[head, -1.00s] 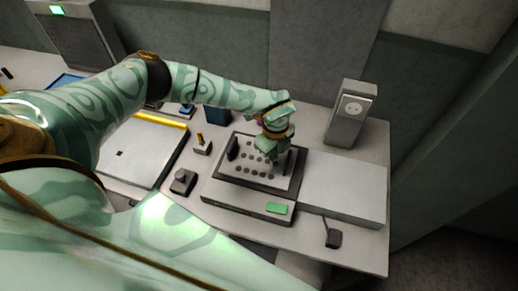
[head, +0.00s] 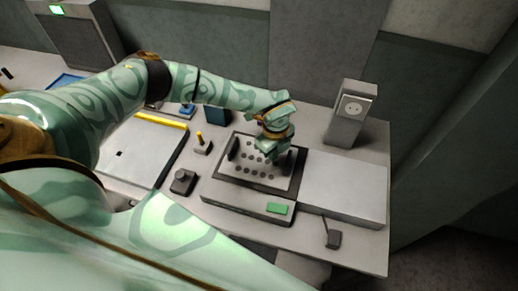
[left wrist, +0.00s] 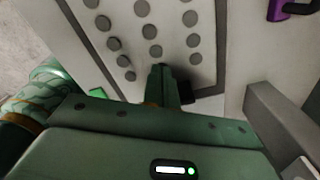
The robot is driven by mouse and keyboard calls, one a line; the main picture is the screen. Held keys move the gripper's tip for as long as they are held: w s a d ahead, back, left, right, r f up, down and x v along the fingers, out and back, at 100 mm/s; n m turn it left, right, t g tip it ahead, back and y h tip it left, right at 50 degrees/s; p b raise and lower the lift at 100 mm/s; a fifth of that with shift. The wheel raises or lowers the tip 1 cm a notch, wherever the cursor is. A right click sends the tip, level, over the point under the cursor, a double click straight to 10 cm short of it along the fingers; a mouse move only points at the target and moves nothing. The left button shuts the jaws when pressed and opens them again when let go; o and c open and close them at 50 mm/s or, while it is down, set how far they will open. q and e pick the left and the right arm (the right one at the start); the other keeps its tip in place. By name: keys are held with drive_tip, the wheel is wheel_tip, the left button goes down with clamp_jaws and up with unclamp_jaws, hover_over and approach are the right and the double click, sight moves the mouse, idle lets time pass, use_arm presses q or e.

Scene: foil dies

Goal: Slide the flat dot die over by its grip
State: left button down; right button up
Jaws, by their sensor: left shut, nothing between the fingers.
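The flat dot die (head: 245,170) is a light plate with rows of grey dots, lying in a dark frame on the low press-like base. It fills much of the left wrist view (left wrist: 120,25). A dark upright grip (head: 233,148) stands at its left side. My left gripper (head: 277,160) is over the die's right part, shut and empty. In the left wrist view its closed fingers (left wrist: 163,80) point down near the dots, beside a dark block or shadow partly hidden behind them. I cannot tell whether they touch it. My right gripper is not in view.
A pale raised slab (head: 345,186) adjoins the base on the right. A grey box with a socket (head: 350,115) stands behind it. A green pad (head: 277,208) is on the base's front. A dark knob block (head: 183,182) sits to the left. A purple item (left wrist: 277,10) shows in the left wrist view.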

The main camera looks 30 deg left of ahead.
use_arm(q)
drive_tip(key=shift+d, duration=0.15)
idle(0.4)
